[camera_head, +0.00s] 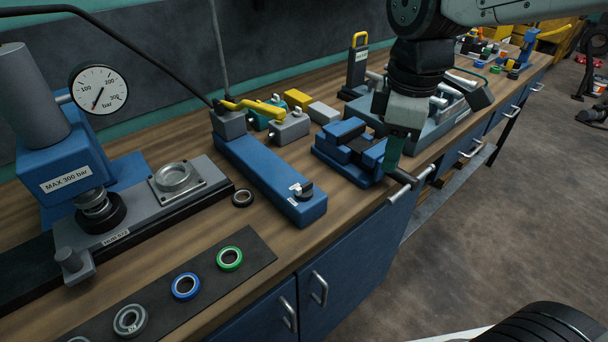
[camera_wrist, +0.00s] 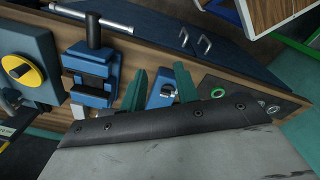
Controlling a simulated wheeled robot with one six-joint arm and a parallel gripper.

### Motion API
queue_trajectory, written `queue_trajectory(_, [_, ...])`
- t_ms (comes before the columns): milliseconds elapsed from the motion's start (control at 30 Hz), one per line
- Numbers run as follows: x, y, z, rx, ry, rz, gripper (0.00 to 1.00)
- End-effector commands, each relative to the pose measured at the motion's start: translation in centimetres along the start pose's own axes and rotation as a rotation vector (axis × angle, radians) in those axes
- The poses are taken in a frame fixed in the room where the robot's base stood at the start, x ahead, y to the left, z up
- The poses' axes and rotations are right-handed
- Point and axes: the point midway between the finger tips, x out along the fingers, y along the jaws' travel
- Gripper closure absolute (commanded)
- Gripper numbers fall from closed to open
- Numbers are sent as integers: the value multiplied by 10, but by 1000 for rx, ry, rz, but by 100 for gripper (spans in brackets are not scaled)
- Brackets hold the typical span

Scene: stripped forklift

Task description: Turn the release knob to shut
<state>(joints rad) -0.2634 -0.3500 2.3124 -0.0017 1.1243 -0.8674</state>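The release knob (camera_head: 304,190) is a small dark knob with a pale mark, on top of the near end of the long blue hand pump (camera_head: 262,172). Small white labels sit beside it, too small to read. In the wrist view the blue pump end (camera_wrist: 158,101) shows between my two green fingers, with the knob (camera_wrist: 167,90) small on it. My gripper (camera_wrist: 160,87) is open and empty. In the head view my gripper (camera_head: 393,155) hangs to the right of the knob, over the vise by the bench's front edge, apart from the knob.
A blue vise (camera_head: 350,150) stands between the pump and my gripper. A yellow pump lever (camera_head: 253,107) lies at the back. A press with a pressure gauge (camera_head: 98,90) stands left. Ring seals lie on a dark mat (camera_head: 262,252).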

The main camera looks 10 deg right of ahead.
Motion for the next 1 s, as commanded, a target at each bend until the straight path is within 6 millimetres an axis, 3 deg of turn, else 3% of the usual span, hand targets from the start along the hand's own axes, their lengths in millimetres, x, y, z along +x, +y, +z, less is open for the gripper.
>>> queue_trajectory(33, [8,7,-26,-166,-9,-16,69])
queue_trajectory(200, [32,18,-98,-667,-12,-41,69])
queue_trajectory(300, [44,18,-126,-864,-12,-51,69])
queue_trajectory(400, [52,18,-142,-981,-10,-55,69])
queue_trajectory(567, [66,17,-149,-1038,-10,-60,69])
queue_trajectory(1000, [127,15,-146,-1034,-10,-58,69])
